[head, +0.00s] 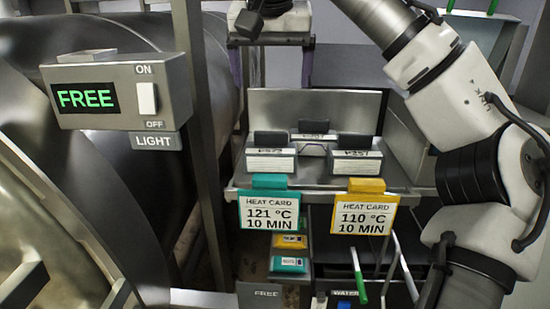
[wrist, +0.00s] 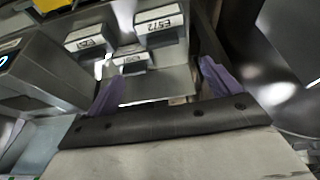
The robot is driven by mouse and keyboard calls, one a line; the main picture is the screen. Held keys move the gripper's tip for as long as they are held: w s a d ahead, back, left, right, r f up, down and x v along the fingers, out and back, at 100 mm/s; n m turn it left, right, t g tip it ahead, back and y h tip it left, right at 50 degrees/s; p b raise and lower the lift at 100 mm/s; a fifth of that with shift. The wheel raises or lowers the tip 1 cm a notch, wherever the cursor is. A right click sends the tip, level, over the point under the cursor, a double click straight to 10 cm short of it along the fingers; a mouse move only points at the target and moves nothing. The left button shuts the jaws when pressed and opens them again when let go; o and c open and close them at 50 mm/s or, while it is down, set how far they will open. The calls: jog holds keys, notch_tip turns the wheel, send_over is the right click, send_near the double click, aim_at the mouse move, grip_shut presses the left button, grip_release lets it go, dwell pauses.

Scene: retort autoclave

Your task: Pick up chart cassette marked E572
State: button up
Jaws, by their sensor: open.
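The chart cassette marked E572 (head: 270,158) is a pale block with a dark upright grip, at the front left of a metal shelf (head: 312,178). My gripper (head: 271,78) is open and empty, with purple fingers spread, above and behind the cassettes. In the wrist view its fingers (wrist: 160,86) are apart with nothing between them, and the E572 cassette is clear of them.
Two similar cassettes stand close by: one at the right (head: 355,160), one behind in the middle (head: 314,140). A teal heat card (head: 269,212) and a yellow heat card (head: 359,213) hang at the shelf front. A light switch box (head: 120,90) reading FREE stands left.

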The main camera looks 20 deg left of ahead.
send_over(271, 132)
jog(key=s+d, duration=0.1)
jog(key=s, duration=0.2)
notch_tip(271, 132, down, 8)
jog(key=shift+w+d+r, duration=0.1)
jog(key=shift+w+r, duration=0.05)
jog(key=shift+r, duration=0.1)
jog(key=shift+p+x, duration=1.2)
jog(key=shift+x, duration=1.4)
jog(key=shift+c, duration=0.4)
jog(key=shift+r, duration=0.1)
jog(key=c, duration=1.4)
jog(key=shift+o, duration=0.2)
